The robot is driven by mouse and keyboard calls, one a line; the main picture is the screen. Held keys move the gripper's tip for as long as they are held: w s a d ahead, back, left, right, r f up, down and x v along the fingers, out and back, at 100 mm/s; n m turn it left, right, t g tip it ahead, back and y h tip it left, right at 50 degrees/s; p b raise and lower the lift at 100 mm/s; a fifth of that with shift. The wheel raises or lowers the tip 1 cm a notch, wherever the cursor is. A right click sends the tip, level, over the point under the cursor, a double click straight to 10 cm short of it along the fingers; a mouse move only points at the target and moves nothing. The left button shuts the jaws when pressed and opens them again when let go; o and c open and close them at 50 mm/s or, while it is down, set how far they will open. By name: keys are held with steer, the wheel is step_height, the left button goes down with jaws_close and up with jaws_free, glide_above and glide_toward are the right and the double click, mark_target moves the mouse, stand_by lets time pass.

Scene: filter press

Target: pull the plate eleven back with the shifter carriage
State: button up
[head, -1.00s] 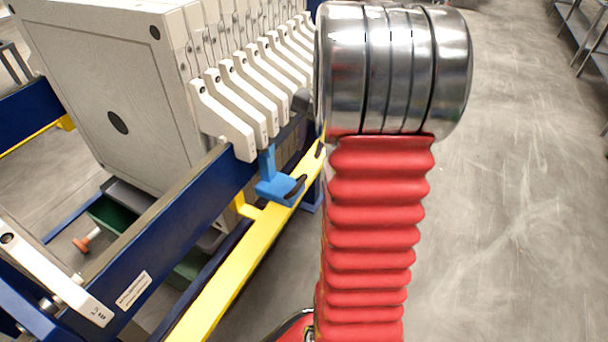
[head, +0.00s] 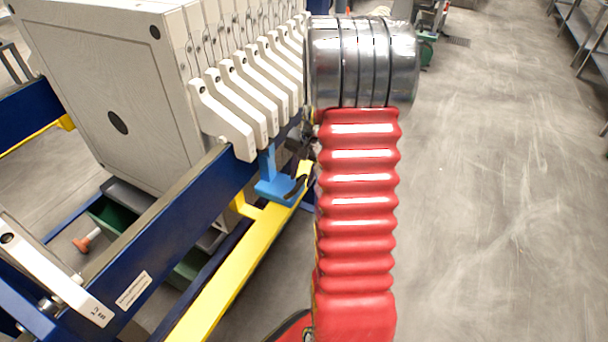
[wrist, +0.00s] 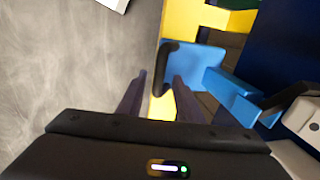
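The blue shifter carriage (head: 275,187) sits on the yellow rail beside the plate pack, with a black handle (head: 297,187) on its outer side. It also shows in the wrist view (wrist: 197,72), its handle (wrist: 166,68) just ahead of my fingertips. My gripper (wrist: 160,78) is open, with a gap between its two dark fingers. The handle lies roughly in line with that gap; I cannot tell whether it is between the fingers. White plate handles (head: 222,122) stand in a row above the carriage. I cannot tell which plate is eleven.
The yellow rail (head: 222,288) runs beside the blue frame beam (head: 165,255). A separate white handle piece (head: 60,272) with a label rests at the lower left. A green tray (head: 115,222) is below the plates. The floor (head: 500,220) to the right is clear.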

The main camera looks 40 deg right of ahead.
steer(key=shift+f, duration=0.1)
steer(key=shift+c, duration=0.4)
jaws_close()
